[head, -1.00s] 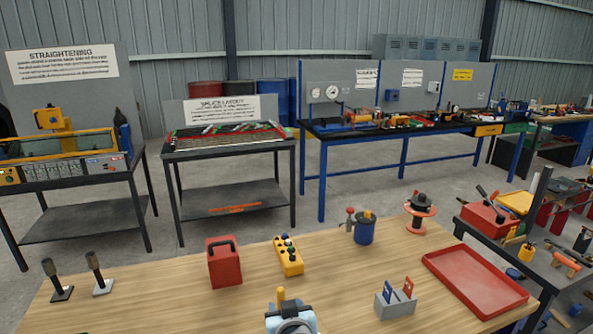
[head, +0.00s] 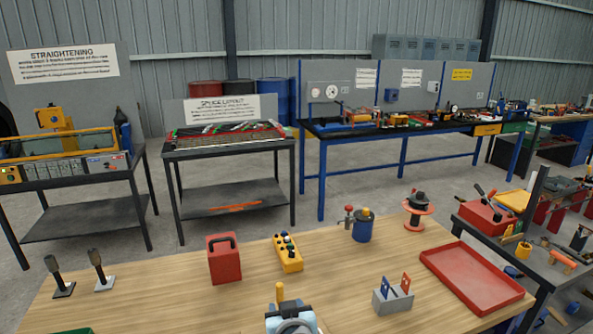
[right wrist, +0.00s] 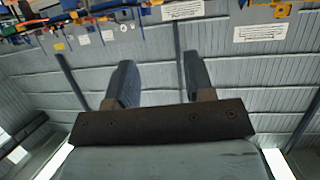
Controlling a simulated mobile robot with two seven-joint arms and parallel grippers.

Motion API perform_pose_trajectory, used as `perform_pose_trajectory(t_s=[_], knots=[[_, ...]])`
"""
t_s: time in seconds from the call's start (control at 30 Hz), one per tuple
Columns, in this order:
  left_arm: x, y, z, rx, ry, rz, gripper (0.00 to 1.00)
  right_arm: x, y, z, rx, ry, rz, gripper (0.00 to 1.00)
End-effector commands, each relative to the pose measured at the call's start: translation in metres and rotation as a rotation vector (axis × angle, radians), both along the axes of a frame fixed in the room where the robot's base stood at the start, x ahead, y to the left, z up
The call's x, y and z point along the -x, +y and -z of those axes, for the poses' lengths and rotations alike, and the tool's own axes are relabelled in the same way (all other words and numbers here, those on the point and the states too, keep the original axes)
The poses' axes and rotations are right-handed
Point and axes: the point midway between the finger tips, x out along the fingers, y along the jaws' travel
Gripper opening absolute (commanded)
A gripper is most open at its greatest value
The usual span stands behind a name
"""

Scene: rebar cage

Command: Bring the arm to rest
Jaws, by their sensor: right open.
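My right gripper (right wrist: 160,82) shows in the right wrist view with its two dark fingers spread apart and nothing between them. Behind it are the ribbed grey wall and, upside down along the top, the workbenches and signs.
The wooden table (head: 190,300) holds a red box (head: 223,260), a yellow button box (head: 288,253), a blue pot (head: 362,228), an orange spool (head: 418,212), a grey holder (head: 393,297), a red tray (head: 475,278) and two dark-handled stands (head: 58,278).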

Motion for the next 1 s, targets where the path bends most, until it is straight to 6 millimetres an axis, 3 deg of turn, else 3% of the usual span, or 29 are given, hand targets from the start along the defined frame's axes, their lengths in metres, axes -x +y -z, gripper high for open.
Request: perform_pose_trajectory(t_s=[0.03,0.27,0.5,0.7,0.9,0.93,1.0], knots=[[0.014,0.008,0.010,-0.012,0.035,-0.042,0.65,0.000,0.000,0.000,0.000,0.000,0.000,0.48],[0.009,0.007,0.007,-0.014,0.022,-0.028,0.65,-0.010,-0.082,0.046,0.173,0.000,0.036,0.48],[0.008,0.006,0.006,-0.014,0.022,-0.027,0.65,-0.017,-0.193,0.082,0.387,0.000,0.080,0.48],[0.008,0.006,0.006,-0.013,0.021,-0.026,0.65,-0.020,-0.281,0.093,0.549,0.000,0.115,0.48],[0.008,0.006,0.006,-0.013,0.021,-0.026,0.65,-0.019,-0.355,0.092,0.683,-0.001,0.143,0.48],[0.008,0.006,0.006,-0.013,0.021,-0.026,0.65,-0.016,-0.360,0.095,0.692,0.006,0.138,0.48],[0.008,0.006,0.006,-0.013,0.021,-0.026,0.65,0.004,-0.352,0.115,0.663,0.040,0.091,0.48]])
